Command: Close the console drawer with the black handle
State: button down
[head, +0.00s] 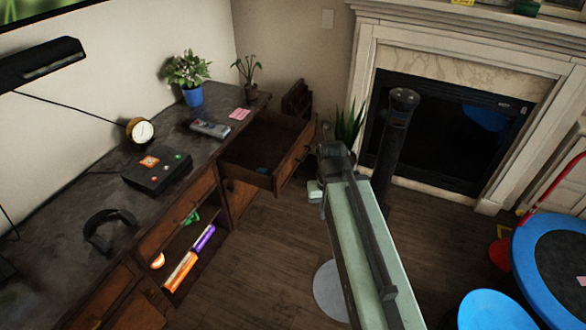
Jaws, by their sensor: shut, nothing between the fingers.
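The console drawer (262,181) is pulled far out from the far end of the dark wooden console (80,213). The black handle (303,153) is on the drawer's outer front, seen at a steep angle. My arm reaches in from the bottom right. My gripper (323,154), at its dark far end, is just right of the drawer front. The fingers are small and hard to make out; they hold nothing. I cannot tell whether they touch the drawer.
A plant in a blue pot (192,95), a remote (210,129), a clock (140,130), a black box (158,173) and headphones (107,230) stand on the console. A fireplace (445,130) is behind. A blue trampoline (555,260) is right. Wooden floor (265,260) is clear before the console.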

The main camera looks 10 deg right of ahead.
aim_at(276, 142)
jog(key=u, duration=0.15)
jog(key=i, duration=0.9)
jog(key=u, duration=0.85)
jog(key=i, duration=0.7)
jog(key=u, duration=0.3)
jog(key=k, duration=0.8)
jog(key=u, duration=0.2)
jog(key=i, duration=0.8)
jog(key=z, duration=0.05)
